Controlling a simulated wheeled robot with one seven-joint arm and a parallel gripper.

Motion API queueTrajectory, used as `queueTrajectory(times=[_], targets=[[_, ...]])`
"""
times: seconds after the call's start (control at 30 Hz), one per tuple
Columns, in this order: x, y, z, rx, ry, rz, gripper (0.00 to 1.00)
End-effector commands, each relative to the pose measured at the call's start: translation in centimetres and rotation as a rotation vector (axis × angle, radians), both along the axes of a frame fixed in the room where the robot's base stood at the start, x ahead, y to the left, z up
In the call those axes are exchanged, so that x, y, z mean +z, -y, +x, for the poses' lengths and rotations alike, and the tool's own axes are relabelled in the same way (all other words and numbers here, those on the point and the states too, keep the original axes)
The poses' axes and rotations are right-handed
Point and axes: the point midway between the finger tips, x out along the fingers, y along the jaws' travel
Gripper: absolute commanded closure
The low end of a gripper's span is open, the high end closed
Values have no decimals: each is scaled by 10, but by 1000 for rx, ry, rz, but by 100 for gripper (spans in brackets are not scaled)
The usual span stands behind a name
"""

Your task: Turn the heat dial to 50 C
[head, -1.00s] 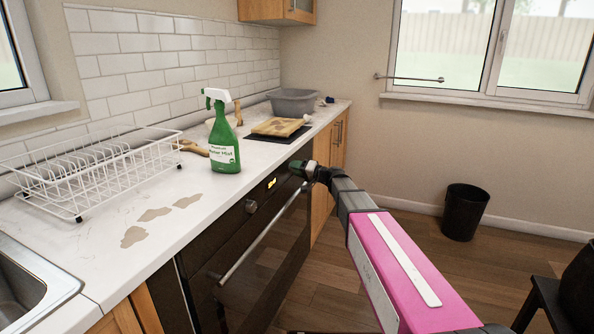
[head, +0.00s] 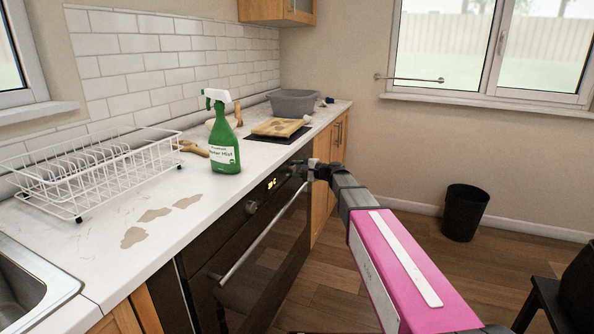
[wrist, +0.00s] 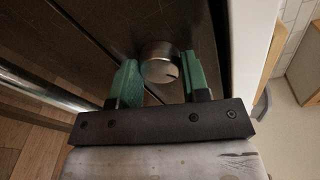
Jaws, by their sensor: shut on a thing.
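The heat dial (wrist: 158,58) is a round silver knob on the dark oven front. In the wrist view it sits between the two green fingers of my gripper (wrist: 160,70), which is shut on it. A short dark mark shows on the dial's face, toward the lower right. In the head view my gripper (head: 301,169) is at the far end of the oven panel and hides the dial. The lit orange display (head: 272,183) on the oven (head: 262,248) shows digits too small to read surely.
A second knob (head: 251,207) is on the panel's near end. The oven handle (head: 262,238) runs along the front below the panel. A green spray bottle (head: 224,150) and a white dish rack (head: 85,175) stand on the counter.

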Motion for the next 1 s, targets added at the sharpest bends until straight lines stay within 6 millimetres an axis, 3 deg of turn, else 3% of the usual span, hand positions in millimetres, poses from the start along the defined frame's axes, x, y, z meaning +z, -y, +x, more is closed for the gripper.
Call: queueTrajectory(times=[0.4,0.97,1.0], targets=[[-1,1,0,-1,-183,63,81],[-1,1,0,0,-210,73,81],[-1,1,0,0,-210,73,48]])
